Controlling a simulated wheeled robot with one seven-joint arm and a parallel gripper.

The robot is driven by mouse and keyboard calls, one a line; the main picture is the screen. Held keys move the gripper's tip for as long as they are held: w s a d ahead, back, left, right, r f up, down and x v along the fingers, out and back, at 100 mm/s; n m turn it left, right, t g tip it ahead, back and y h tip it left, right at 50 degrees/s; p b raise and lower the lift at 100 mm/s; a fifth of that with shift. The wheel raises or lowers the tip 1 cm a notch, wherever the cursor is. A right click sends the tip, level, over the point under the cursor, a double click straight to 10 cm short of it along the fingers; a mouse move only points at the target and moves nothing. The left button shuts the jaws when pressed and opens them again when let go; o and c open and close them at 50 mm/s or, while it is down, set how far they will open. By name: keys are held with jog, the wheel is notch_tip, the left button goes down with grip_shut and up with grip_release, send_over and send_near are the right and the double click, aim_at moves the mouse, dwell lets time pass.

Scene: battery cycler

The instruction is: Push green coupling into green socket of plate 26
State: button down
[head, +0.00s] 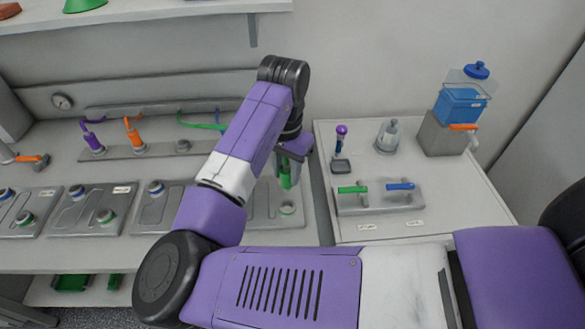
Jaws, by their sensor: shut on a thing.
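My gripper (290,160) is shut on the green coupling (286,177), which hangs roughly upright below the fingers. A green hose (203,126) runs along the back, and my arm hides part of it. The coupling appears above and slightly behind this socket, with a gap in the picture. My arm hides the left part of this plate. I cannot read any plate number.
More plates (82,212) with blue and green sockets lie to the left. A purple coupling (93,141) and an orange coupling (134,135) stand on the rear strip (112,154).

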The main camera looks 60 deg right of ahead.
aim_at(287, 191)
jog(key=shift+d, duration=0.15)
jog(key=shift+w+f+b, duration=0.1)
jog(key=shift+f+b, duration=0.25)
jog(key=shift+f, duration=0.65)
notch_tip(287, 191, down, 4)
jog(key=b, duration=0.4)
jog(key=shift+f, duration=0.25)
jog(key=shift+r, duration=0.1)
jog(key=shift+p, duration=0.3)
jog(key=shift+f, duration=0.6)
jog(key=shift+f, duration=0.25)
jog(key=shift+f+b, duration=0.6)
jog(key=shift+f, duration=0.4)
